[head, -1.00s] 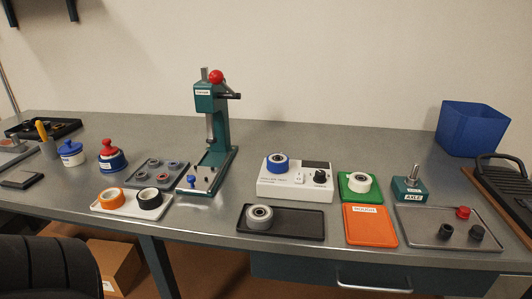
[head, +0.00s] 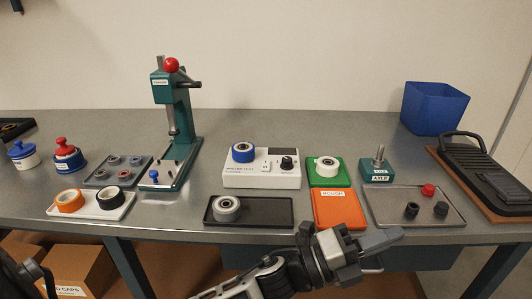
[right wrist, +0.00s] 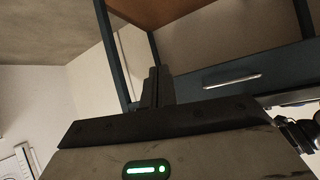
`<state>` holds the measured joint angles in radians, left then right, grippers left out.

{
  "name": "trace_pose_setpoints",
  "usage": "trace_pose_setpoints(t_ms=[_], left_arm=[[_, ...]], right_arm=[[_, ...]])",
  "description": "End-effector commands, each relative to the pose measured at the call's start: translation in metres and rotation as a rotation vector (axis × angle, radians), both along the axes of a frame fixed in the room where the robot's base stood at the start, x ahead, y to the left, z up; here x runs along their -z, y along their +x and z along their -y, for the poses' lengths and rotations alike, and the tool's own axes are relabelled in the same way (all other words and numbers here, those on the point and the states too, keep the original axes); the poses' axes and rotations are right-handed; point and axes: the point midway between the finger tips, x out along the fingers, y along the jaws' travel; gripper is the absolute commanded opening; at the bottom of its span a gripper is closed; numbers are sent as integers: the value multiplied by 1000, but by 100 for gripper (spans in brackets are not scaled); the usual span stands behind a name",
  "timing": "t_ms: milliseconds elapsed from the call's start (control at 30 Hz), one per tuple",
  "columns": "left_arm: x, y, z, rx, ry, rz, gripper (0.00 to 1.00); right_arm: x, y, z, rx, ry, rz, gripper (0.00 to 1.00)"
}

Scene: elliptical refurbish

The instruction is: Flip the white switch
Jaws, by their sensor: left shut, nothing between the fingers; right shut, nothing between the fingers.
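A white tester box (head: 236,180) stands on the grey bench in the middle of the head view. It has a small white switch (head: 266,168) on its front panel, between printed text and a black knob (head: 287,163). A blue-rimmed wheel (head: 243,152) sits on the box's top left. Whether the switch is up or down is too small to tell. My right gripper (right wrist: 157,86) shows in the right wrist view, shut and empty, facing the bench's underside and drawer.
A black tray (head: 270,212) with a grey wheel lies before the box. Green (head: 322,178) and orange (head: 340,210) trays lie to its right, then an axle block (head: 377,172) and grey tray (head: 380,210). A green press (head: 180,120) stands left. A drawer handle (right wrist: 232,81) is below the bench.

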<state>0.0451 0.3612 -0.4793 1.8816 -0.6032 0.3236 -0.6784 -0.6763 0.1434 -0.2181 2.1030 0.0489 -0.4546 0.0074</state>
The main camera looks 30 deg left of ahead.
Motion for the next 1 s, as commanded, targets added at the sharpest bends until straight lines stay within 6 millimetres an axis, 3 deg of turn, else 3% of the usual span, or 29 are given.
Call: trace_pose_setpoints(t_ms=[33,100,200,267,367,433,500,600,633,700,800,900,1000], left_arm=[[-21,2,15,59,162,241,0],[-36,-5,33,149,398,592,0],[-36,-7,40,288,733,1074,0],[-28,-1,32,391,932,1343,0],[-18,23,-8,606,1260,1733,0],[-20,47,-53,800,1477,1938,0],[-33,69,-104,1025,1668,2067,0],[-66,88,-178,1351,1873,2119,0],[-77,91,-196,-1392,-1852,-2043,0],[-101,92,-235,-1466,-1800,-1877,0],[-126,89,-270,-1545,-1756,-1728,0],[-138,86,-286,-1586,-1733,-1662,0],[-141,85,-290,-1598,-1728,-1647,0]], right_arm=[[0,1,0,0,0,2,0],[1,1,0,0,2,4,0],[1,1,0,0,3,5,0],[1,2,0,0,5,7,0],[1,2,0,1,6,10,0],[0,3,0,1,8,12,0],[-1,3,0,1,11,16,0],[-2,4,-1,2,12,19,0],[-2,4,-1,1,13,20,0],[-2,4,-1,2,14,20,0],[-1,4,-1,2,15,20,0],[-1,4,-1,3,15,19,0],[-1,3,-1,3,15,18,0]])
